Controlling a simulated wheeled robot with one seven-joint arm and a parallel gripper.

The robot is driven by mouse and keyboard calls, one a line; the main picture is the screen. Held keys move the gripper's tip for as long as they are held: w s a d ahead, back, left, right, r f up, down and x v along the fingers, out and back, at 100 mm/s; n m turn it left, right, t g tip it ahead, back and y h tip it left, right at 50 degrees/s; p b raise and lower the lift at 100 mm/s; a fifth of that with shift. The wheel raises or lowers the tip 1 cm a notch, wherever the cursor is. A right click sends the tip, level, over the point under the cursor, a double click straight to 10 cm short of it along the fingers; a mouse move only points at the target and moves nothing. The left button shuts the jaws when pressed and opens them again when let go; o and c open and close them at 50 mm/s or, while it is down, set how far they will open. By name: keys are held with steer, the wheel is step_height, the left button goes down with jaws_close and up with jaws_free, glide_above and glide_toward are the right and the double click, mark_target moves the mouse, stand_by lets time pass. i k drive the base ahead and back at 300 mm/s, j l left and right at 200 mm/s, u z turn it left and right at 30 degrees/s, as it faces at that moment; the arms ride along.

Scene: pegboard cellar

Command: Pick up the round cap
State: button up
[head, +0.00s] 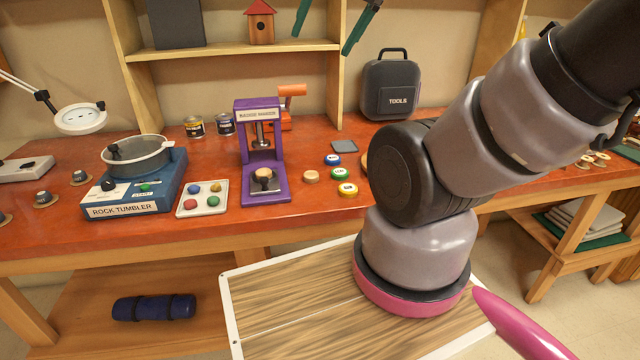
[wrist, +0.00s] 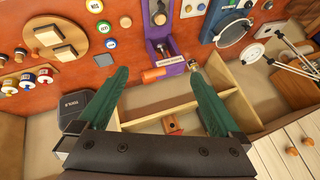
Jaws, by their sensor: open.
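My gripper (head: 320,43) shows at the top of the head view, its two green fingers apart, empty and high above the bench. In the wrist view my gripper (wrist: 158,70) is also open. Several small round pieces could be the round cap; I cannot tell which. A plain wooden disc (head: 310,176) lies right of the purple press (head: 244,140), and another wooden disc (head: 264,175) sits on its base. Blue (head: 332,160), green (head: 338,174) and yellow (head: 347,189) labelled discs lie beside them. The plain disc shows in the wrist view too (wrist: 126,22).
The rock tumbler (head: 135,205) and a white tray (head: 203,198) with coloured buttons stand left of the press. A black tool case (head: 391,88) stands behind. Shelves (head: 215,50) rise at the back. My arm hides part of the right bench.

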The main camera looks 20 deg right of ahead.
mark_target(347, 190)
steer(key=i+j, duration=0.1)
steer(key=j, duration=0.25)
steer(key=i+j+z, duration=0.1)
steer(key=j, duration=0.25)
steer(key=i+j+z, duration=0.1)
steer(key=j, duration=0.25)
steer(key=i+j, duration=0.1)
steer(key=j, duration=0.25)
steer(key=z, duration=1.35)
